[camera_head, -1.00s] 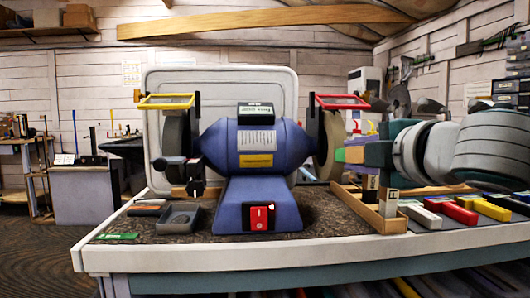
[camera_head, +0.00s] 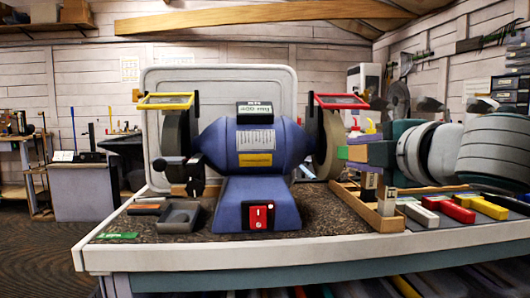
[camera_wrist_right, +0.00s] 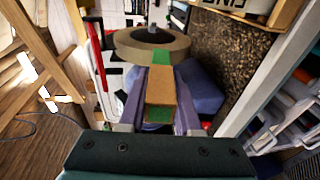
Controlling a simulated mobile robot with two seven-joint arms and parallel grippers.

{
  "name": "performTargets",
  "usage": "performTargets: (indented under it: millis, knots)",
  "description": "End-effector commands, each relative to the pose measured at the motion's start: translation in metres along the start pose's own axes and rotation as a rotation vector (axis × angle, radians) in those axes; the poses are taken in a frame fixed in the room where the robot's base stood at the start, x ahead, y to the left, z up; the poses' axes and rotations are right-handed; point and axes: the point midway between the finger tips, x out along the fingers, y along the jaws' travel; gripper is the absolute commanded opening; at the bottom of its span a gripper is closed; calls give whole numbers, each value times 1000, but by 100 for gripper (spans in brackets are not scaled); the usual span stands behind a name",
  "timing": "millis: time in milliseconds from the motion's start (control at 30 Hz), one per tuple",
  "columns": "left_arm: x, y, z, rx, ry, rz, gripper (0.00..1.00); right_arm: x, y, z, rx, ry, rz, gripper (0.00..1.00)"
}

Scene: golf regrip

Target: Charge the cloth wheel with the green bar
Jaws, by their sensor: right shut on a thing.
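My right gripper (camera_head: 365,153) is shut on the green bar (camera_head: 342,153), which has a tan wrapper around its middle. The bar's green tip points left at the cloth wheel (camera_head: 328,147) on the right end of the blue bench grinder (camera_head: 254,150). In the right wrist view, the bar (camera_wrist_right: 160,88) lies between the fingers (camera_wrist_right: 158,118), and its green tip meets the tan rim of the wheel (camera_wrist_right: 150,47) in the picture. I cannot tell whether they touch. My left gripper is not in view.
A red switch (camera_head: 258,216) is on the grinder's base. A wooden tray (camera_head: 374,208) with small blocks stands below my right gripper. Several coloured bars, one red (camera_head: 458,211), lie at the right. A grey dish (camera_head: 179,216) and a flat green piece (camera_head: 117,236) lie at the left.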

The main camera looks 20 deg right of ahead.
Motion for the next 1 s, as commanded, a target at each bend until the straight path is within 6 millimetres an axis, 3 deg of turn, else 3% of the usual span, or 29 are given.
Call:
performTargets:
  millis: [400, 867, 1000]
  knots:
    - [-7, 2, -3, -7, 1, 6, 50, -29, -6, -4, 1, 1, -6, 0]
    - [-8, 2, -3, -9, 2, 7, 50, -35, -8, -5, 1, 0, -7, 0]
    - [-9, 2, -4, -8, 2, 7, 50, -47, -11, -6, 0, 2, -10, 0]
